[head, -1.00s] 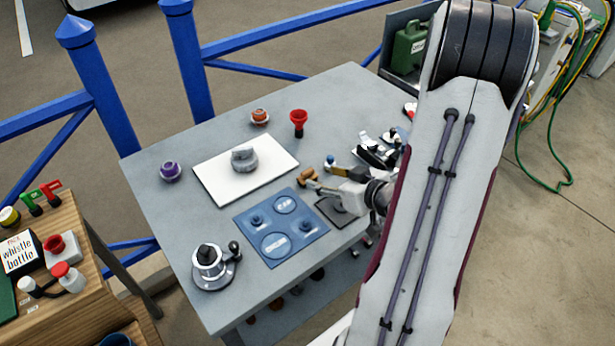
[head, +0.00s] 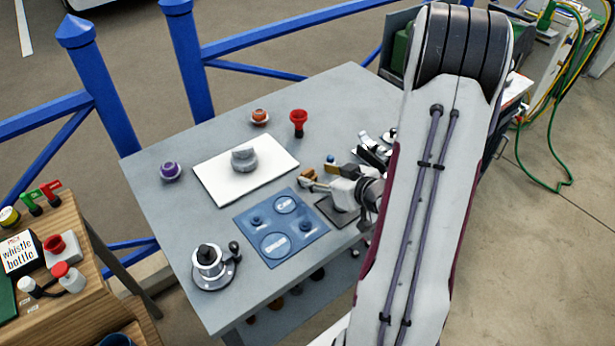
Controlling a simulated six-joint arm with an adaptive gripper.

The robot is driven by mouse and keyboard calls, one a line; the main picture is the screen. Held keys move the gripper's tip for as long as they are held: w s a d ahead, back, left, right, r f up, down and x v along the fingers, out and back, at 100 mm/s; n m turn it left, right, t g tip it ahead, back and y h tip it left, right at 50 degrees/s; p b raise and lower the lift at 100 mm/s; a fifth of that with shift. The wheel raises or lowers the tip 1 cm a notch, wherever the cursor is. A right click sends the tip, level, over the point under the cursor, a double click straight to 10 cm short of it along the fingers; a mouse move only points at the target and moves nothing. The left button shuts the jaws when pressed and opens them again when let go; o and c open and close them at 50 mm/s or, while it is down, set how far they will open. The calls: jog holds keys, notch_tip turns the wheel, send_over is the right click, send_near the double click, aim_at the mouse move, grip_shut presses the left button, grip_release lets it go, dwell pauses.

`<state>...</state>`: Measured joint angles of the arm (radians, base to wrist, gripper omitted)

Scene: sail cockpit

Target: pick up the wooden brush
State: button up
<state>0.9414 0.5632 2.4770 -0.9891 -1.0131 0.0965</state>
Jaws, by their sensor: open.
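A small brown wooden piece, which looks like the wooden brush (head: 307,173), lies on the grey table just right of the white board. My gripper (head: 320,182) is low over the table, reaching in from the right, with its fingers pointing left. Its jaws are open, with the tips right at the brown piece. The fingers and wrist cover part of it, so I cannot tell whether they touch it or how much lies between them.
A blue mat (head: 264,252) with round pieces lies in front of my gripper. A white board (head: 215,178) holds a grey lump. A red cup (head: 298,121) stands behind. Dark-and-white tools (head: 372,152) crowd the right. The table's left side (head: 160,220) is mostly clear.

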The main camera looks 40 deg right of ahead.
aim_at(308, 171)
jog(key=shift+w+a+f, duration=0.15)
jog(key=shift+w+f, duration=0.05)
jog(key=shift+w, duration=0.5)
jog(key=shift+w+a+f, duration=0.15)
jog(key=shift+w+f, duration=0.05)
jog(key=shift+w, duration=0.45)
jog(key=shift+x, duration=1.05)
jog(key=c, duration=0.9)
